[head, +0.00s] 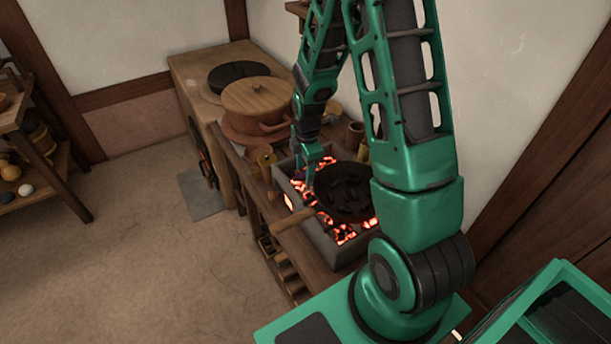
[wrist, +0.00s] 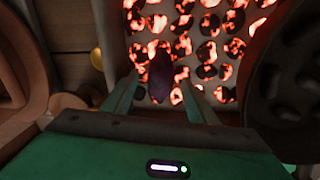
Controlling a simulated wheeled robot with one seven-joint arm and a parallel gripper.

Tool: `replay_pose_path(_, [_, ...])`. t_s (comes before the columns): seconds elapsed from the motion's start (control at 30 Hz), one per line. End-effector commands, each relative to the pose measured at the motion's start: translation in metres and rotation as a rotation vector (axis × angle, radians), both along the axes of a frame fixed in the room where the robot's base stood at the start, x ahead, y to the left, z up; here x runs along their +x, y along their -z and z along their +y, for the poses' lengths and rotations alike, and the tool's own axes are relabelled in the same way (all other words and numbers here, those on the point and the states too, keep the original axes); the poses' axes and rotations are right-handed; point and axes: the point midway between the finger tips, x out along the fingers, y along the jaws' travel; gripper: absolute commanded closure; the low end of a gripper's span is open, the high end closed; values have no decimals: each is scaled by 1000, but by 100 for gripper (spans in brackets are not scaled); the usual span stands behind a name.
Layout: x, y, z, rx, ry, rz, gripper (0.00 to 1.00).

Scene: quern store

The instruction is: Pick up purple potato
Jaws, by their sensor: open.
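A dark purple, elongated thing, which looks like the purple potato (wrist: 162,72), shows in the wrist view over the glowing coals. My gripper (wrist: 160,82) is open, with one finger on each side of the potato and gaps visible between them. I cannot tell whether the potato rests on the coals or how far below the fingertips it lies. In the head view my gripper (head: 311,170) points down over the left part of the brazier (head: 346,259). The potato cannot be made out there.
A large lidded wooden vessel (head: 256,103) stands behind, near a small wooden cup (head: 355,135). Red-hot coals (wrist: 207,52) lie below. Open floor is at left.

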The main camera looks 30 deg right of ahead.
Motion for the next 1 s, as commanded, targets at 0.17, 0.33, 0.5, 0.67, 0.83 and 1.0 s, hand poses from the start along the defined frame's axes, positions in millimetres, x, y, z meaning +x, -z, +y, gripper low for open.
replay_pose_path(0.17, [0, 0, 0, 0, 0, 0, 47])
replay_pose_path(0.33, [0, 0, 0, 0, 0, -1, 85])
replay_pose_path(0.5, [0, 0, 0, 0, 0, -1, 96])
replay_pose_path(0.67, [0, -1, 0, 0, 0, -1, 96])
replay_pose_path(0.83, [1, -9, 0, -1, 0, -3, 96])
replay_pose_path(1.0, [1, -30, 0, -1, 0, -5, 96])
